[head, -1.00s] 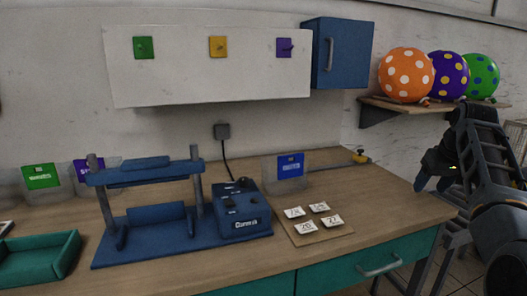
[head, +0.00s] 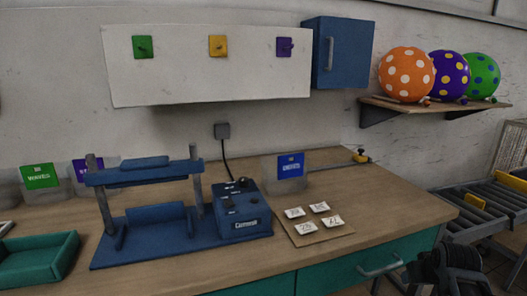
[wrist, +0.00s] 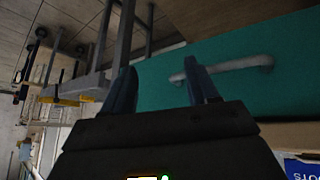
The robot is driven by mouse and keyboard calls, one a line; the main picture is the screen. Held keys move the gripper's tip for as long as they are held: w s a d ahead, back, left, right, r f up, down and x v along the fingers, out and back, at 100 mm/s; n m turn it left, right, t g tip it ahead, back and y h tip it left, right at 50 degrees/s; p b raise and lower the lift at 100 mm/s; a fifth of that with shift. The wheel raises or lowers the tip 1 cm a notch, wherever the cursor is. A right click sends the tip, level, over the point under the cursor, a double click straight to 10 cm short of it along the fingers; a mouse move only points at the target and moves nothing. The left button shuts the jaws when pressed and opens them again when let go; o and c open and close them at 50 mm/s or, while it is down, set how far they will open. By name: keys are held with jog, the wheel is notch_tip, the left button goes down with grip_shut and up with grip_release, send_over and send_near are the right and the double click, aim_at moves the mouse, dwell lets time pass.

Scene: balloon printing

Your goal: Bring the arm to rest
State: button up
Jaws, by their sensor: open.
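My gripper (wrist: 165,90) shows in the wrist view with its two blue fingers apart and nothing between them. Past the fingers are the teal drawer front (wrist: 240,60) and its pale bar handle (wrist: 228,66); I see no contact with them. In the head view only a dark part of my arm shows at the bottom right, beside the right end of the workbench. My fingers are not visible there.
The workbench (head: 390,207) carries a blue press (head: 160,243), numbered cards on a board (head: 318,238) and a green tray (head: 35,262). A roller conveyor (head: 490,205) stands at the right. Three dotted balloons rest on a wall shelf (head: 430,107).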

jog(key=s+a+f+t, duration=0.1)
jog(key=s+a+f, duration=0.2)
jog(key=s+f, duration=0.5)
jog(key=s+a+t, duration=0.1)
jog(key=s+a, duration=0.2)
jog(key=s, duration=0.4)
jog(key=s+a+n+t, duration=0.1)
jog(key=s+a, duration=0.2)
jog(key=s, duration=0.5)
jog(key=s+a+t, duration=0.1)
jog(key=s+a, duration=0.2)
jog(key=s, duration=0.4)
jog(key=s+a+r+t+y, duration=0.1)
jog(key=s+a+r+t, duration=0.1)
jog(key=s+r, duration=0.8)
jog(key=s+a+r+t+y, duration=0.1)
jog(key=s+a+r, duration=0.4)
jog(key=s+r, duration=0.6)
jog(key=shift+s+a+r+t, duration=0.25)
jog(key=shift+s+t, duration=0.45)
jog(key=shift+s, duration=0.25)
